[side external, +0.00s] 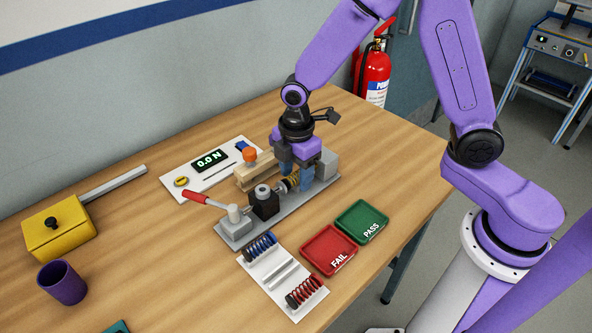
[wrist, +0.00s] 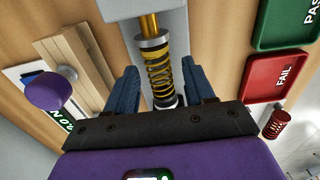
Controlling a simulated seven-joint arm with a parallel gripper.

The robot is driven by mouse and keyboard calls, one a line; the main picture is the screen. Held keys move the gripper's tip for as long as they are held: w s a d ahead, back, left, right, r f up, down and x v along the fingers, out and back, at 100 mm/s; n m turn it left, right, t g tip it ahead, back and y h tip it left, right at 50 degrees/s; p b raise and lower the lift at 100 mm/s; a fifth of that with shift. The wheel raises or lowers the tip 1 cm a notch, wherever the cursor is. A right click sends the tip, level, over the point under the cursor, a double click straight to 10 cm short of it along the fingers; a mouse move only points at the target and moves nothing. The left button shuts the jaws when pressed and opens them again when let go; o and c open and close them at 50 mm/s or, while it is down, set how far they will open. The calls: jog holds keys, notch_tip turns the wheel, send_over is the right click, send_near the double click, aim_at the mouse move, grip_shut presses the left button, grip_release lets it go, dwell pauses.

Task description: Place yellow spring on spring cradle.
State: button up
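The yellow spring (side external: 292,182) sits in the grey test rig (side external: 291,208), lined up with the rig's rod and end pieces. It shows dark and yellow coils in the wrist view (wrist: 160,76). My gripper (side external: 296,177) is over the rig with its blue fingers down on either side of the spring. In the wrist view the fingers (wrist: 160,88) stand apart, with a gap between each finger and the coils. The white spring cradle (side external: 264,263) lies in front of the rig. It holds a blue spring (side external: 259,247) and a red spring (side external: 304,292), with its middle place empty.
A red FAIL tray (side external: 328,250) and a green PASS tray (side external: 360,221) lie right of the cradle. The rig's red-handled lever (side external: 206,201) sticks out left. A display panel (side external: 210,168) and wooden block (side external: 256,173) stand behind. Left table holds a yellow box (side external: 59,236) and purple cup (side external: 62,283).

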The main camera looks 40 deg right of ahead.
aim_at(296, 174)
jog(key=shift+r, duration=0.1)
notch_tip(296, 174, up, 12)
jog(key=s+d+m, duration=0.2)
jog(key=s+d, duration=0.2)
jog(key=s, duration=0.8)
jog(key=s+d+f+m, duration=0.1)
jog(key=s+d+m, duration=0.2)
jog(key=s, duration=0.8)
jog(key=shift+s+d+f, duration=0.15)
jog(key=shift+s+d, duration=0.2)
jog(key=shift+d, duration=0.85)
jog(key=shift+c, duration=0.3)
